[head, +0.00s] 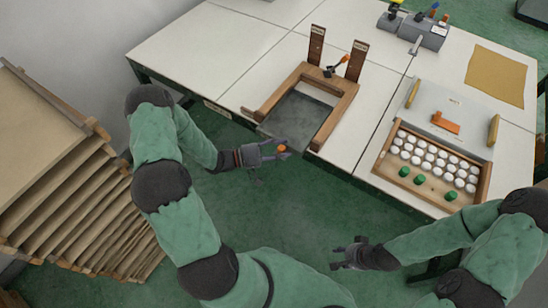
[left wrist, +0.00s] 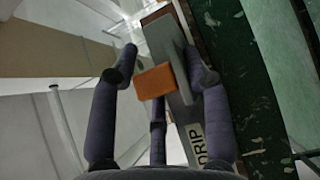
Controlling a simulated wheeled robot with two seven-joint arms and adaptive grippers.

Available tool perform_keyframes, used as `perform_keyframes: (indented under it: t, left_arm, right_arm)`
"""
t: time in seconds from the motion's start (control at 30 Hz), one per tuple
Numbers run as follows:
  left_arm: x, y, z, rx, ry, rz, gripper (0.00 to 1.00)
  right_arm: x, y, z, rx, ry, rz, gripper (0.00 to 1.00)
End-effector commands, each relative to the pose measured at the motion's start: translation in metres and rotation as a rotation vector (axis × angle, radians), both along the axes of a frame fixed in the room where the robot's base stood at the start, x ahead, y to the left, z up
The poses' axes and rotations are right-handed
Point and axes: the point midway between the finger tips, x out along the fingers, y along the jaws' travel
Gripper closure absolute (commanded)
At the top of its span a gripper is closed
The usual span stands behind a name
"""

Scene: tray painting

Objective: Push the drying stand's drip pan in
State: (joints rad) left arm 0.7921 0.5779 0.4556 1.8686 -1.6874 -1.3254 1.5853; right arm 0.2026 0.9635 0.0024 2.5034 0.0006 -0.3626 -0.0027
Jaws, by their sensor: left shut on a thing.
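The drying stand (head: 346,101) is a wooden frame on the white table, with two upright posts at its back. Its dark grey drip pan (head: 300,117) lies inside the frame, and its front end shows past the frame at the table's front edge. An orange handle (head: 282,148) is on the pan's front; it shows as an orange block (left wrist: 155,82) in the left wrist view. My left gripper (head: 276,151) is shut on this handle, its fingers around it. A grey front plate (left wrist: 166,48) and the label "DRIP" (left wrist: 197,145) show beside it. My right gripper (head: 338,256) is open and empty, above the floor.
A box of white and green pots (head: 379,165) with a grey lid board stands to the right on the table. A tan sheet (head: 495,78) and a grey device (head: 422,34) lie further back. A wooden rack (head: 75,190) stands at the left.

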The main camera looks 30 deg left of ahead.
Motion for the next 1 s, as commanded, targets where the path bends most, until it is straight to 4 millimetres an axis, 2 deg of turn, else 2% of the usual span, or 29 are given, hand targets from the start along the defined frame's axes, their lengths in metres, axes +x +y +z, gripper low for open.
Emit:
perform_keyframes:
  t: [0.03,0.17,0.47,0.5,0.53,0.87,1.0]
  left_arm:
    - [0.012,-0.001,0.004,-0.003,-0.008,-0.004,1.00]
    - [0.027,-0.002,0.004,-0.005,-0.007,-0.002,1.00]
    - [0.030,-0.002,0.004,-0.006,-0.007,0.001,1.00]
    - [0.030,-0.002,0.004,-0.006,-0.007,0.001,0.49]
    - [0.030,-0.002,0.004,-0.006,-0.007,0.001,0.41]
    - [0.029,-0.001,0.002,-0.002,-0.003,0.001,0.39]
    - [0.023,0.006,0.001,-0.002,-0.003,0.003,0.39]
  right_arm:
    - [0.000,0.000,0.003,0.000,0.000,0.000,0.60]
    - [0.000,0.000,0.005,0.000,0.000,0.000,0.60]
    - [0.000,0.000,0.004,0.000,0.000,0.000,0.60]
    - [0.000,0.000,0.004,0.000,0.000,0.000,0.60]
    - [0.000,0.000,0.004,0.000,0.001,0.000,0.60]
    - [0.000,0.000,0.004,0.000,0.000,0.000,0.60]
    - [0.000,0.000,0.004,0.000,0.000,0.000,0.60]
